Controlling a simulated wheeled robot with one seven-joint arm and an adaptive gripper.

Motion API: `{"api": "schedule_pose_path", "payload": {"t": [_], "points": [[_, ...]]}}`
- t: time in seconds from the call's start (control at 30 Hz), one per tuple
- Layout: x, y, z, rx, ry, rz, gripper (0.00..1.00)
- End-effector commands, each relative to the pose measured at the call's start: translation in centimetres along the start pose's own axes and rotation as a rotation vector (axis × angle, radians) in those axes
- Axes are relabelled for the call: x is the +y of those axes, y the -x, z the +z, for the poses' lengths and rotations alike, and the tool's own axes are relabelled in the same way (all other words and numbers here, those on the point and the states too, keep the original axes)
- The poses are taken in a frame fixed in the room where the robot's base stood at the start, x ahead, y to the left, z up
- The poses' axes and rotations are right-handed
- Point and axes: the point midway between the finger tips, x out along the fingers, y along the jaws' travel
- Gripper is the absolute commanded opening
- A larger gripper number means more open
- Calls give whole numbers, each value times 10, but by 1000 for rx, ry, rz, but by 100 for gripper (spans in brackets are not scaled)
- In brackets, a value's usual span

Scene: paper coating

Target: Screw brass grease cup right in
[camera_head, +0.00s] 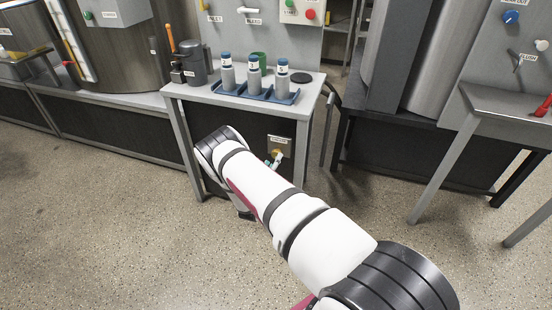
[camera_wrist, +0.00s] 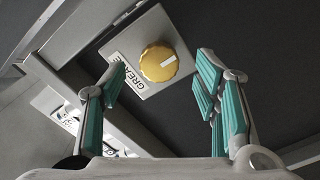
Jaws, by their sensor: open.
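The brass grease cup (camera_wrist: 159,63) is a round, knurled yellow cap with a pale line on its face. It sits on a light plate (camera_wrist: 150,88) with a label that reads "GREASE" in the wrist view. In the head view the cup (camera_head: 277,153) shows small on the front of the bench, partly behind my gripper. My gripper (camera_wrist: 164,80) is open, with one teal-padded finger on each side of the cup in the picture. Clear space shows between the cup and both fingers. The gripper appears empty. How far the fingertips are from the panel is hard to tell.
Above the cup, the bench top (camera_head: 213,97) carries a blue tray (camera_head: 235,97) of several blue-capped bottles. A dark grey container (camera_head: 194,66) stands at its left. The bench leg (camera_head: 187,150) is left of my arm. Open floor (camera_head: 100,235) lies in front.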

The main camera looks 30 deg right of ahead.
Motion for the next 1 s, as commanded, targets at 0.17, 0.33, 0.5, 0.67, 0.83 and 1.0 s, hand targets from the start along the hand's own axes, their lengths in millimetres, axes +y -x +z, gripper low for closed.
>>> {"api": "schedule_pose_path", "payload": {"t": [0.17,0.33,0.5,0.67,0.83,1.0], "points": [[-1,38,0,0,2,-4,56],[-1,65,0,-1,1,-2,56],[0,78,1,-1,-1,-1,56],[0,80,1,-2,-1,-1,56],[0,80,1,-1,-1,-1,56],[0,79,1,-1,-1,-1,56]]}}
